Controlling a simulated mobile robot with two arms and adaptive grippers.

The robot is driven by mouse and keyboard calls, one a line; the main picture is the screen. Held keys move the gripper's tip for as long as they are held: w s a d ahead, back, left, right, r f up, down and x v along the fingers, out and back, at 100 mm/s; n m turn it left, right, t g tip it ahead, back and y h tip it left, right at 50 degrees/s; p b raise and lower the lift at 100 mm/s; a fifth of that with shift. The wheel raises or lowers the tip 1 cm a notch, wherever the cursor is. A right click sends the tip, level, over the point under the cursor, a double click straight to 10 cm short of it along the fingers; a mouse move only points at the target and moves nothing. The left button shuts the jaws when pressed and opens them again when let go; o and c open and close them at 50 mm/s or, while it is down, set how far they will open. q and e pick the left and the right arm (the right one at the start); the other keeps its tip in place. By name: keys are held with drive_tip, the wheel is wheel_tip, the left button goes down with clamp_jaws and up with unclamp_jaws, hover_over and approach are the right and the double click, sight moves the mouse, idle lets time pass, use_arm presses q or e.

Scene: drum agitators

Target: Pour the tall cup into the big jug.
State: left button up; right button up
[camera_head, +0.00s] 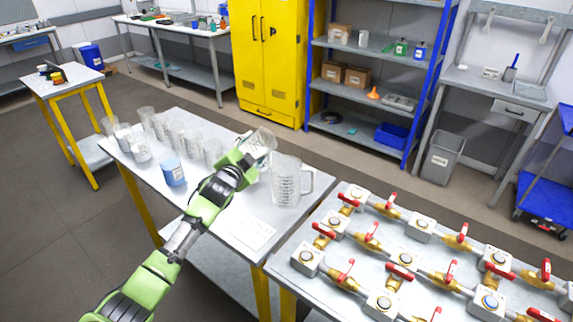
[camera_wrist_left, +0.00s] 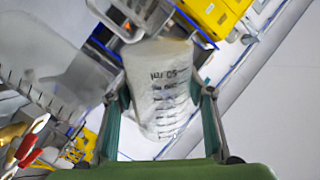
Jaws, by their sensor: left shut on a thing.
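My left gripper (camera_head: 248,156) is shut on a clear tall cup (camera_head: 261,141), held above the table and tilted toward the jug. In the left wrist view the cup (camera_wrist_left: 160,100), with dark volume marks, sits between the two fingers. The big jug (camera_head: 287,184), clear with a handle on its right and graduation marks, stands upright on the white table, just right of and below the cup. It also shows in the left wrist view (camera_wrist_left: 45,55), at the left. I cannot tell how full the cup or the jug is. My right gripper is not in view.
Several clear beakers (camera_head: 187,143) and a blue-filled beaker (camera_head: 172,172) stand on the white table (camera_head: 215,222), left of my arm. A paper sheet (camera_head: 246,231) lies near its front. A table with red-handled valves (camera_head: 404,272) adjoins at the right.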

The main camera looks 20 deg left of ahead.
use_arm(q)
drive_tip(key=shift+s+a+r, duration=0.1)
drive_tip(key=shift+r, duration=0.1)
drive_tip(key=shift+w+r+m, duration=0.1)
drive_tip(key=shift+w+m, duration=0.1)
drive_tip(key=shift+m, duration=0.1)
drive_tip(key=shift+s, duration=0.1)
drive_tip(key=shift+s+r, duration=0.1)
drive_tip(key=shift+r, duration=0.05)
drive_tip(key=shift+w+m, duration=0.2)
drive_tip(key=shift+m, duration=0.2)
drive_tip(key=shift+y, duration=0.3)
drive_tip(key=shift+s, duration=0.25)
